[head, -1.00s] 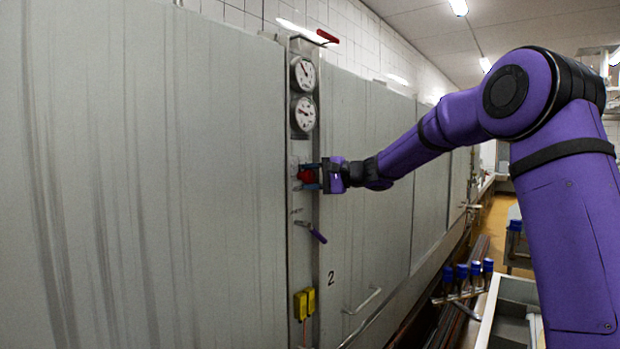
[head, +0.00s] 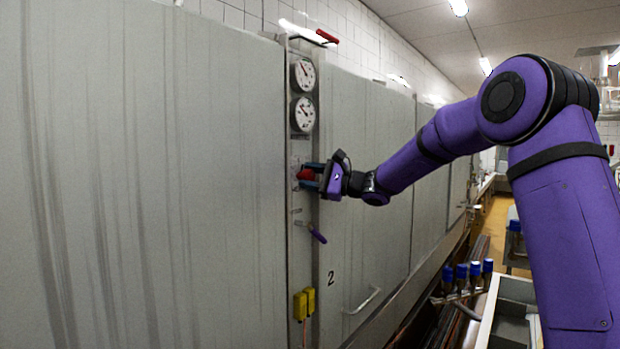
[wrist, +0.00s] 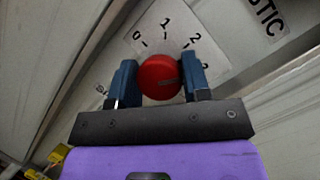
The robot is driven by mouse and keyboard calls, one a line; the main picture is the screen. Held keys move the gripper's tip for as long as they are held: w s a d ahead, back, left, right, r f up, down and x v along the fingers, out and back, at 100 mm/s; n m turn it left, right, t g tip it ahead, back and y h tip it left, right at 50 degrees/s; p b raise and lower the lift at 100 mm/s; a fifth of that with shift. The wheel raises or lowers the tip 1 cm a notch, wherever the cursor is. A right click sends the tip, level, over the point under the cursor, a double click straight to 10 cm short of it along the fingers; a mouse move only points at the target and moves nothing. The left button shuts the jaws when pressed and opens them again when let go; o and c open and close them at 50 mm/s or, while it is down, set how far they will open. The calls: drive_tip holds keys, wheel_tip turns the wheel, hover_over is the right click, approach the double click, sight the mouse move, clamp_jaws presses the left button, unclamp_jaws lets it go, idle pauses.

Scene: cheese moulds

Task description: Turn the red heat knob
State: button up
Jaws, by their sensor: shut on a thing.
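The red heat knob (head: 305,174) sits on the narrow panel strip between the large grey doors, below two round gauges. In the wrist view the knob (wrist: 160,77) lies between the two blue fingers, in front of a white dial plate (wrist: 168,32) marked 0, 1, 2 and a partly hidden further number. My gripper (head: 311,176) is shut on the knob, one finger on each side. It also shows in the wrist view (wrist: 159,80), tilted relative to the dial.
Two gauges (head: 303,92) are above the knob. A purple-handled lever (head: 317,235) is below it, with yellow boxes (head: 304,303) lower down. A red-handled lever (head: 327,36) is at the top. Several blue-capped items (head: 475,271) stand at right.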

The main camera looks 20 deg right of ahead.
drive_tip(key=shift+f, duration=0.15)
drive_tip(key=o, duration=0.9)
drive_tip(key=v, duration=1.1)
drive_tip(key=shift+a, duration=0.1)
